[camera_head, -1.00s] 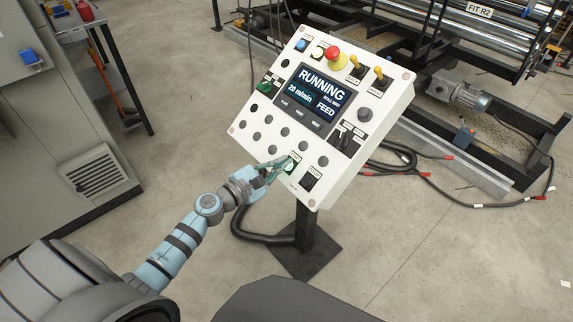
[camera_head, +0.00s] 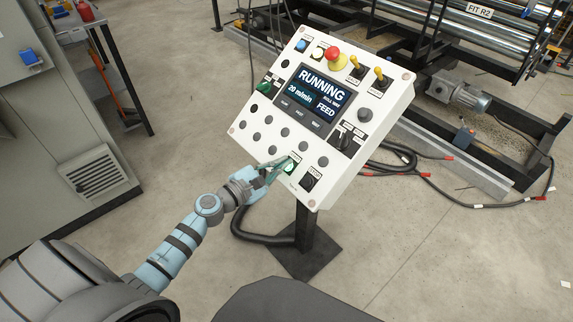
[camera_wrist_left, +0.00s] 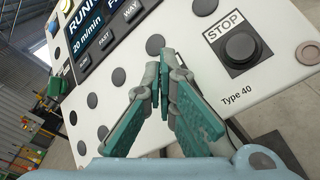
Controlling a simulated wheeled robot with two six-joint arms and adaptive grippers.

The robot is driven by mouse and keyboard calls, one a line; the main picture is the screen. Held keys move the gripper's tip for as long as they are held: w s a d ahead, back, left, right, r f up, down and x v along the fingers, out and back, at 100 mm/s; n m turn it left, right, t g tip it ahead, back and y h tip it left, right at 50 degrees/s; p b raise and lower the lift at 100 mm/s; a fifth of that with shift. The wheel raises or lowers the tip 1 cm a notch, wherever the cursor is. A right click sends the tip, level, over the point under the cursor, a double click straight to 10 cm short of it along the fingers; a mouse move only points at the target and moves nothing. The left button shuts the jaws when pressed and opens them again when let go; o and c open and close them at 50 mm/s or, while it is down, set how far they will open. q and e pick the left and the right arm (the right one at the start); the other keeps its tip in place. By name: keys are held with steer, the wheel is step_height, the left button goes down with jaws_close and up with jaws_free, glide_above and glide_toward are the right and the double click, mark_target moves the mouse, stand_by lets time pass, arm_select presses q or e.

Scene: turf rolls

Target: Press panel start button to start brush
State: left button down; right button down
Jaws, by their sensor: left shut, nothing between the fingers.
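The white control panel (camera_head: 262,118) stands tilted on a dark post. Its screen (camera_head: 316,92) reads "RUNNING", "20 m/min" and "FEED". In the left wrist view that black button (camera_wrist_left: 241,48) is labelled STOP. My right gripper is not in view.
A red mushroom button (camera_head: 333,55) and two yellow-topped switches (camera_head: 379,72) sit on the panel's upper edge. A roller machine with a motor (camera_head: 458,92) stands behind at right. Cables (camera_head: 412,165) lie on the floor. A grey cabinet (camera_head: 40,120) stands at left.

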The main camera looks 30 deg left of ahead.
arm_select(q)
steer(key=shift+w+d+f+b, duration=0.1)
steer(key=shift+w+f+b, duration=0.15)
steer(key=shift+f+b, duration=0.05)
steer(key=shift+w+d+f+b, duration=0.1)
steer(key=shift+w+f+b, duration=0.15)
steer(key=shift+f+b, duration=0.1)
stand_by(0.7)
stand_by(0.3)
steer(key=shift+s+a+r+p, duration=0.2)
steer(key=shift+s+r+p, duration=0.35)
steer(key=shift+r, duration=0.1)
steer(key=shift+r, duration=0.1)
steer(key=s+r+p, duration=0.1)
steer(key=r, duration=0.1)
steer(key=s+a+r+p, duration=0.1)
steer(key=s, duration=0.1)
steer(key=shift+a+r+p, duration=0.1)
steer(key=shift+r+p, duration=0.2)
steer(key=shift+r, duration=0.05)
stand_by(0.5)
